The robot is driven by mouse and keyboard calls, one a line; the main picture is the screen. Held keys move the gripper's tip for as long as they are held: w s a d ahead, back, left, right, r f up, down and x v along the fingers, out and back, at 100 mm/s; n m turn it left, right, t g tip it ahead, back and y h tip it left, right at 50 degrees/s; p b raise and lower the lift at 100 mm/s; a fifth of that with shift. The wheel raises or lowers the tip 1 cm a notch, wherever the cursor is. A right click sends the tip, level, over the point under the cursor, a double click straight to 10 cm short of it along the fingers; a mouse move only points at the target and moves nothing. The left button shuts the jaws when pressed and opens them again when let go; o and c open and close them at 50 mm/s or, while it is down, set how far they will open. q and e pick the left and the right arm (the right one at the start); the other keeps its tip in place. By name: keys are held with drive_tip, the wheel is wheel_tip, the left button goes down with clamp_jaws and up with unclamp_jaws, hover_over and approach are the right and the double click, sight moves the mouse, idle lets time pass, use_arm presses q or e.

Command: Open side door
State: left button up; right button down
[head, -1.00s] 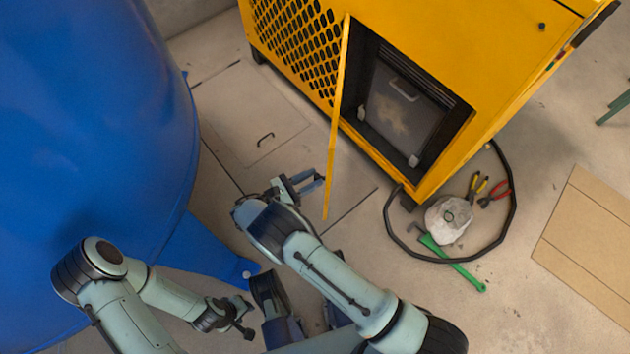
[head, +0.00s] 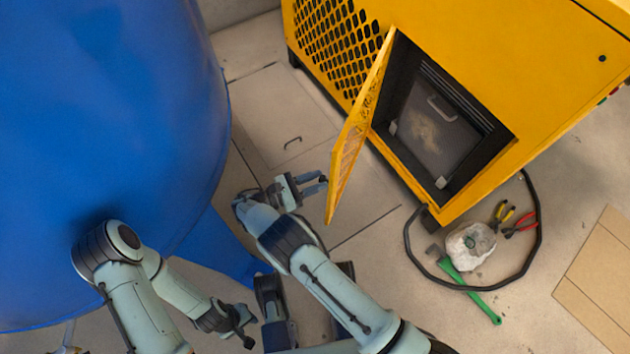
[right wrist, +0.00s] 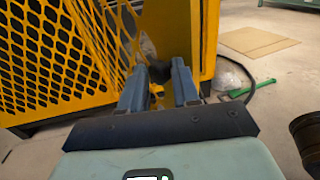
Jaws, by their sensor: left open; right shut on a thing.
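The yellow side door (head: 352,140) of the yellow cabinet (head: 510,75) stands well open in the head view, swung out to the left of the dark opening (head: 430,120). Its mesh also shows in the right wrist view (right wrist: 118,22). My right gripper (head: 322,180) is at the outer part of the door, on its left side, shut on it. In the right wrist view its fingers (right wrist: 158,85) show with a dark part between the tips; the exact contact is hard to see. My left gripper (head: 243,328) is open and empty, low and away from the door.
A blue tank (head: 110,120) fills the left side. A black hose (head: 408,245) curves on the floor at the cabinet's right front, around pliers (head: 502,213), a pale bag (head: 470,245) and a green-handled tool (head: 470,290). Cardboard (head: 600,280) lies at the right.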

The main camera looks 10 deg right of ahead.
drive_tip(key=shift+w+d+r, duration=0.25)
drive_tip(key=shift+w+d, duration=0.4)
drive_tip(key=shift+w, duration=0.1)
drive_tip(key=c, duration=0.9)
unclamp_jaws()
drive_tip(key=shift+o, duration=0.2)
drive_tip(key=shift+w+d+f, duration=0.1)
drive_tip(key=shift+w+d, duration=0.05)
drive_tip(key=v, duration=1.3)
drive_tip(key=shift+s+d+f, duration=0.15)
drive_tip(key=shift+s, duration=0.15)
